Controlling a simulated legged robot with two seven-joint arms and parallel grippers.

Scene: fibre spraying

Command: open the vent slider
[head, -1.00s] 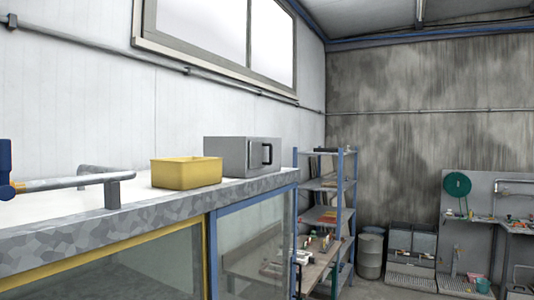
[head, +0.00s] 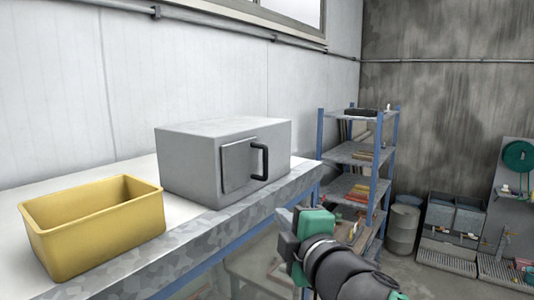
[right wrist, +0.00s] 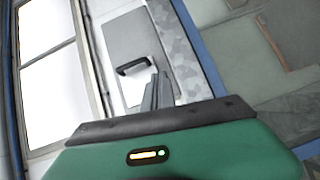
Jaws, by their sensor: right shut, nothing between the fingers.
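A grey box (head: 190,160) stands on the bench with a raised front panel (head: 238,168) and a black handle (head: 263,162). I cannot make out a part that is clearly a vent slider. My right gripper (head: 288,222), with a green body, is in front of the bench, below and to the right of the box, apart from it. In the right wrist view its fingers (right wrist: 157,88) are shut and empty, and the handle (right wrist: 134,66) shows just beyond their tips. My left gripper is out of view.
A yellow open bin (head: 95,240) stands on the bench left of the box. The bench's mottled front edge (head: 215,222) runs below both. A blue-posted shelf (head: 352,155) and a grey barrel (head: 403,230) stand further back. The bin looks empty.

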